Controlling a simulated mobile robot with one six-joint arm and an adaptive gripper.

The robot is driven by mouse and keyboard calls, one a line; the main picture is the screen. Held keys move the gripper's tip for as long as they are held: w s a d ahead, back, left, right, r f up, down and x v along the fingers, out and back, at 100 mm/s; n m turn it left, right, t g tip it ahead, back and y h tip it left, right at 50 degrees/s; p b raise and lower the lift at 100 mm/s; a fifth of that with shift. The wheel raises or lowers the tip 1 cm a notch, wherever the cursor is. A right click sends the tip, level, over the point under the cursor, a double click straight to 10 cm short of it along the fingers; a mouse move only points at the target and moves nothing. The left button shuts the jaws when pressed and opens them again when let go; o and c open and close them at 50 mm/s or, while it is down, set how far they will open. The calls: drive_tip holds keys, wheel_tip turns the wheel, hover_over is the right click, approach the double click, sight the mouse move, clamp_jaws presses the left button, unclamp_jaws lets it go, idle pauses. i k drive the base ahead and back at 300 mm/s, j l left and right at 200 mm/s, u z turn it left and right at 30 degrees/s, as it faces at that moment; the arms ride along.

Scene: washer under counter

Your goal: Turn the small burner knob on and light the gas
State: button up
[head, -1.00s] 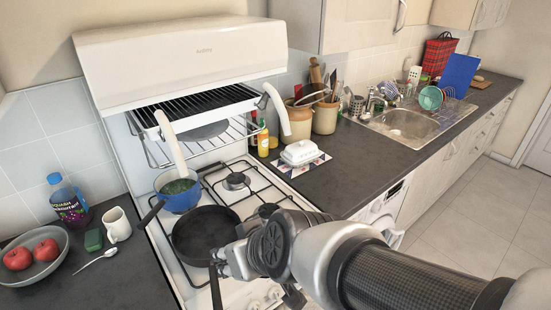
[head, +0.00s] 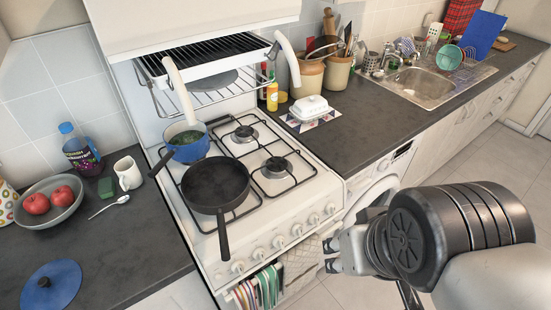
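The white gas cooker (head: 300,190) shows in the head view with a row of several white knobs along its front edge. They run from the left knob (head: 237,267) to the right knob (head: 330,208). Their markings are too small to read. Two bare burners show on the right, the back burner (head: 244,133) and the front burner (head: 275,167); I see no flame on them. My gripper (head: 329,255) is to the right of and below the knobs, in front of the cooker. Its fingertips look apart, with nothing between them. It appears clear of the knobs.
A black frying pan (head: 215,185) covers the front left burner, its handle pointing at the knobs. A blue saucepan (head: 188,150) stands behind it. Towels (head: 262,288) hang below the knobs. A grill shelf (head: 205,58) overhangs the back. Floor is open at right.

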sight(238, 267)
drive_tip(key=l+u, duration=0.35)
drive_tip(key=k+l+u, duration=0.15)
drive_tip(key=l+u, duration=0.15)
drive_tip(key=k+l+u, duration=0.15)
drive_tip(key=l+u, duration=0.2)
drive_tip(key=l, duration=0.1)
